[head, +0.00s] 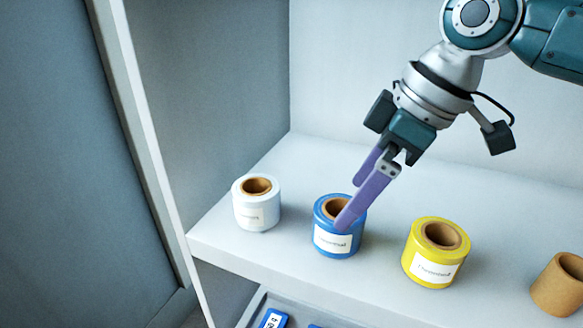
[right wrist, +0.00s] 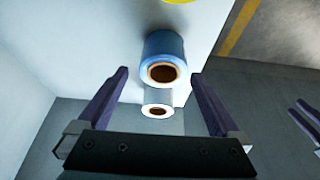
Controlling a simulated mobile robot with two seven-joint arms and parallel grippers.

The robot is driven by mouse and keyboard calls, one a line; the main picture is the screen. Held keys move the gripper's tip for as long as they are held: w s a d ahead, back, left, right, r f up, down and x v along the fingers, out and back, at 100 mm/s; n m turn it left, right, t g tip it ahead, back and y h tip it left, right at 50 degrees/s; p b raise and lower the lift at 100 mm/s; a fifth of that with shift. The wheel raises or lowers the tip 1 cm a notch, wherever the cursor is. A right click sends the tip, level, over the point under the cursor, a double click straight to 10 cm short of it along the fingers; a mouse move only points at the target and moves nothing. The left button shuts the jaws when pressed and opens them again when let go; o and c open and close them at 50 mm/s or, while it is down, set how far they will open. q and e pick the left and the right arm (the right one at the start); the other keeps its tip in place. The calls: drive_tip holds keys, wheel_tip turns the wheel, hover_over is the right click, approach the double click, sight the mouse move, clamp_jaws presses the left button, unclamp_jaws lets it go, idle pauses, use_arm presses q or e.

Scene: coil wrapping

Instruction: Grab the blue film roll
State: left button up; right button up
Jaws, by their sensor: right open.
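The blue film roll (head: 325,243) stands upright on the white shelf, with a white label on its front and a brown core. My right gripper (head: 354,200) comes down from the upper right, its purple fingers apart and empty. One finger overlaps the roll's top in the head view; I cannot tell whether it touches. In the right wrist view the blue roll (right wrist: 158,46) lies between the two open fingers (right wrist: 161,76), beyond their tips. Purple finger-like parts, apparently my left gripper (right wrist: 304,115), show at the right edge there; their opening is unclear.
A white roll (head: 258,212) stands left of the blue one, a yellow roll (head: 422,262) to the right, and a bare brown core (head: 560,287) at the far right. The shelf (head: 300,165) has a wall behind it. A grey tray (head: 252,308) with blue items lies below its front edge.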

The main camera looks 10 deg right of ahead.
sight(331, 242)
drive_tip(key=b+x, duration=0.2)
drive_tip(key=x, duration=0.1)
drive_tip(key=s+b+x, duration=0.1)
drive_tip(key=x, duration=0.1)
drive_tip(key=shift+w+f+b, duration=0.1)
drive_tip(key=shift+f+b, duration=0.2)
drive_tip(key=shift+b, duration=0.1)
drive_tip(key=shift+w+a+f, duration=0.2)
drive_tip(key=shift+f, duration=0.15)
use_arm(q)
drive_tip(key=f, duration=0.2)
drive_tip(key=s+f, duration=0.1)
drive_tip(key=f, duration=0.2)
drive_tip(key=shift+s+a, duration=0.15)
drive_tip(key=shift+a, duration=0.05)
use_arm(e)
drive_tip(key=c, duration=1.4)
use_arm(q)
drive_tip(key=shift+d+r, duration=0.1)
drive_tip(key=shift+d, duration=0.05)
drive_tip(key=shift+r, duration=0.1)
use_arm(e)
drive_tip(key=shift+r, duration=0.15)
